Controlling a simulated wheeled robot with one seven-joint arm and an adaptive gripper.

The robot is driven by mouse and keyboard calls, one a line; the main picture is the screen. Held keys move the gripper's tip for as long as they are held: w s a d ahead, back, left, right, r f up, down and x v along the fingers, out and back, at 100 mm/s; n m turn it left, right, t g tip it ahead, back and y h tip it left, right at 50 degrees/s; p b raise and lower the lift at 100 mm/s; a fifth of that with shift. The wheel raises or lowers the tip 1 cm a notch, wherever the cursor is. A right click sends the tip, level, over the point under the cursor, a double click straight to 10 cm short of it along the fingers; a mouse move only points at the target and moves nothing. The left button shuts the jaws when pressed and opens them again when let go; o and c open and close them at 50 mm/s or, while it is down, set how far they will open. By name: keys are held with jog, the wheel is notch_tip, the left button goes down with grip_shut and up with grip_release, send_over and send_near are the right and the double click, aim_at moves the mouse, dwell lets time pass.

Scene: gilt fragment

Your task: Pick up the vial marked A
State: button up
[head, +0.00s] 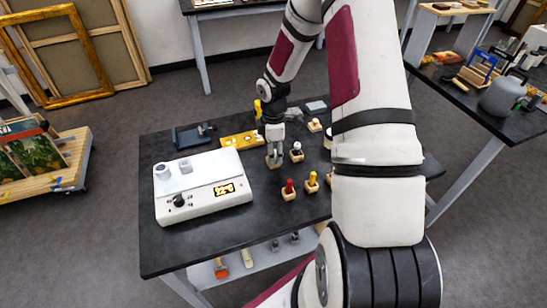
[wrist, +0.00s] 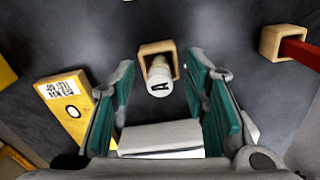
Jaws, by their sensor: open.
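The vial marked A (wrist: 158,86) has a white cap with a black letter A and stands in a small square wooden holder (wrist: 147,50). In the wrist view it lies between the two green-padded fingers of my gripper (wrist: 161,68), with space on both sides. In the head view a white-topped vial (head: 297,146) in a wooden block, apparently the same one, is just right of my gripper (head: 275,160). My gripper is open and holds nothing. The vial's lower part is hidden in its holder.
A yellow labelled box (wrist: 68,108) lies left of my fingers. A red piece (head: 289,186) and a yellow piece (head: 312,178) stand in wooden blocks nearer the front. A white device (head: 203,187) fills the table's left front. My arm hides the table's right part.

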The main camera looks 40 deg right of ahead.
grip_shut()
